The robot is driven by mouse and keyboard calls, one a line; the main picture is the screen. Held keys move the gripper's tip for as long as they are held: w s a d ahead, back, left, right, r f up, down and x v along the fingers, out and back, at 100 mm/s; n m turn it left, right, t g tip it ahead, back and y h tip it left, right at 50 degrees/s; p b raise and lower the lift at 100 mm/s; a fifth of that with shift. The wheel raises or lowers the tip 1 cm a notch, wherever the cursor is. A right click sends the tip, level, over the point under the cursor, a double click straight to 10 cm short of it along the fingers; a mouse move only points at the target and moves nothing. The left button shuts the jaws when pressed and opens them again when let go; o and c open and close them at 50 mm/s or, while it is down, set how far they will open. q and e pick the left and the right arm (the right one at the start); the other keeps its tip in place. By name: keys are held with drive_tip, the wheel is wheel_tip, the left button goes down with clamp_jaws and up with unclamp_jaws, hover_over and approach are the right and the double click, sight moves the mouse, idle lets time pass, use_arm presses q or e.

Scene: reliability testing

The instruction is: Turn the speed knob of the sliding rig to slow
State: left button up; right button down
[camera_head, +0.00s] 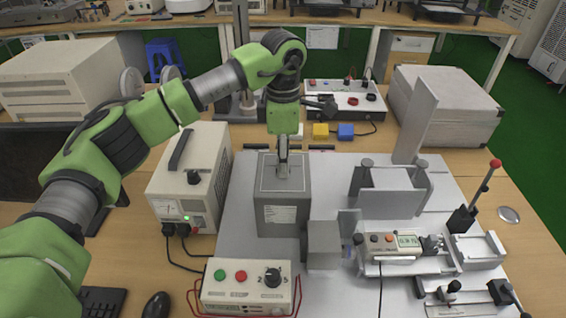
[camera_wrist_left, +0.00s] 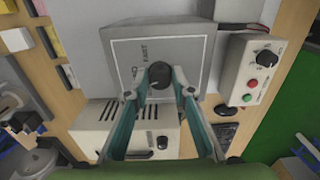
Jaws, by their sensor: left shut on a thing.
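The speed knob (camera_wrist_left: 159,75) is a dark round knob on the top panel of the sliding rig's grey box (camera_head: 283,215). In the wrist view, lettering that looks like FAST shows above the knob; more lettering below it is too small to read. My left gripper (camera_head: 283,172) comes straight down onto the box top. In the wrist view its two fingers (camera_wrist_left: 160,82) close on the knob from both sides. The gripper hides the knob in the head view. The knob's pointer direction cannot be made out. My right gripper is in neither view.
A control box (camera_head: 247,287) with green and red buttons and its own black knob stands in front. A beige power unit (camera_head: 190,175) is close on the left. The rig's metal block and clamp fixtures (camera_head: 391,193) stand to the right. Yellow and blue blocks (camera_head: 346,132) lie behind.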

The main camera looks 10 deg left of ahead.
use_arm(q)
drive_tip(key=n+b, duration=0.1)
drive_tip(key=n, duration=0.3)
drive_tip(key=shift+n, duration=0.3)
drive_tip(key=shift+n+b, duration=0.75)
drive_tip(key=shift+n, duration=1.25)
drive_tip(key=o, duration=1.1)
drive_tip(key=shift+r, duration=0.25)
wheel_tip(320, 180, up, 12)
drive_tip(key=shift+f, duration=0.25)
